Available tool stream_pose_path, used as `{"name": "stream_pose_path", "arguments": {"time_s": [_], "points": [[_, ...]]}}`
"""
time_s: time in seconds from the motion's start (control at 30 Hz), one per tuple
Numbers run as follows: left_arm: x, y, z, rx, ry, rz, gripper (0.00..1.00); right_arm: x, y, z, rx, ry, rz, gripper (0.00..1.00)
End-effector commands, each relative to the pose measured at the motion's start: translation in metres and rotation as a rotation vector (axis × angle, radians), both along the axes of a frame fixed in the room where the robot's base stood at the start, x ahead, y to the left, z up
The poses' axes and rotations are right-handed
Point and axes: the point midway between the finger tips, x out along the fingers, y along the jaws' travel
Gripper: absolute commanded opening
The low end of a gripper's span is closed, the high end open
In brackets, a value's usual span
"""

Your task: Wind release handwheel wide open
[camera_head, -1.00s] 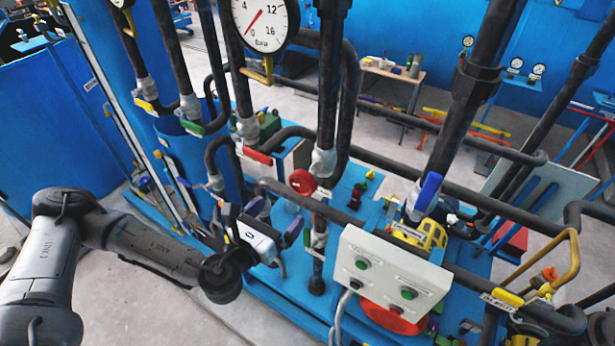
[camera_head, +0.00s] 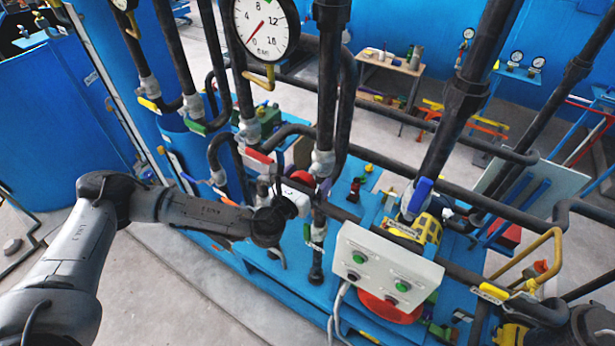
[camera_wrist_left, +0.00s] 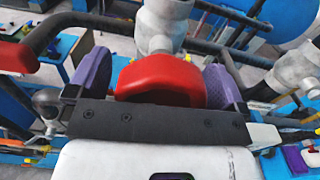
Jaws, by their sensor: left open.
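The red release handwheel (camera_head: 301,177) sits on the vertical pipe in the middle of the head view, partly covered by my left gripper. In the left wrist view the red handwheel (camera_wrist_left: 160,80) lies between the two purple fingers, below a grey valve body. My left gripper (camera_wrist_left: 156,66) is open, with one finger on each side of the wheel. I cannot tell whether either finger touches it. In the head view my left gripper (camera_head: 306,176) is mostly hidden behind its own wrist. My right gripper is not seen.
A control box with green buttons (camera_head: 388,268) stands right of my left wrist. Black pipes run around the wheel, with a red-handled valve (camera_head: 259,156) close by on the left. The large pressure gauge (camera_head: 266,28) has its needle near zero. Open floor lies at the lower left.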

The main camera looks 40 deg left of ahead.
Motion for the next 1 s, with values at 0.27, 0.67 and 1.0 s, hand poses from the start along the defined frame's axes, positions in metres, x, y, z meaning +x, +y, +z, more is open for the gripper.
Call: {"name": "stream_pose_path", "arguments": {"time_s": [0.27,0.67,1.0], "points": [[0.0003,0.0001,-0.0001,0.000,0.000,0.000,0.95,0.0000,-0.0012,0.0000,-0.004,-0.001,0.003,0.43],[0.0002,0.0003,0.0000,0.000,0.000,0.001,0.57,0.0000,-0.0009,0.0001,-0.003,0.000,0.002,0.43],[0.0000,0.0003,-0.0014,-0.033,-0.006,0.001,0.49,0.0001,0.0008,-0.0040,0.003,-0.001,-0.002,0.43]]}}
